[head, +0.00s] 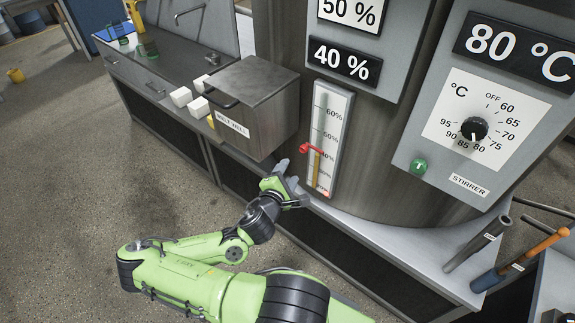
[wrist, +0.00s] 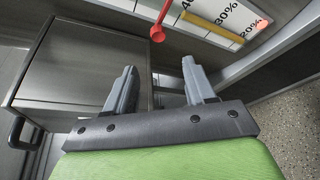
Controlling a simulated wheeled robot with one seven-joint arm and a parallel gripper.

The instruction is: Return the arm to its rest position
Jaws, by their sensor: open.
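My green arm reaches in from the bottom of the head view. My gripper (head: 294,190) is in front of the tank, just right of the grey melt well box and below the level gauge (head: 326,140). In the wrist view, my gripper (wrist: 160,82) has its two grey fingers spread apart with nothing between them. The gauge's red pointer (wrist: 157,34) is beyond the fingertips and apart from them. In the head view the red pointer (head: 312,149) stands near the 40% mark.
The melt well box (head: 255,92) stands close at left, with white blocks (head: 196,103) beside it. The control panel (head: 478,110) reads 80 °C, with a dial and green stirrer button (head: 419,166). Open floor (head: 70,180) lies at left.

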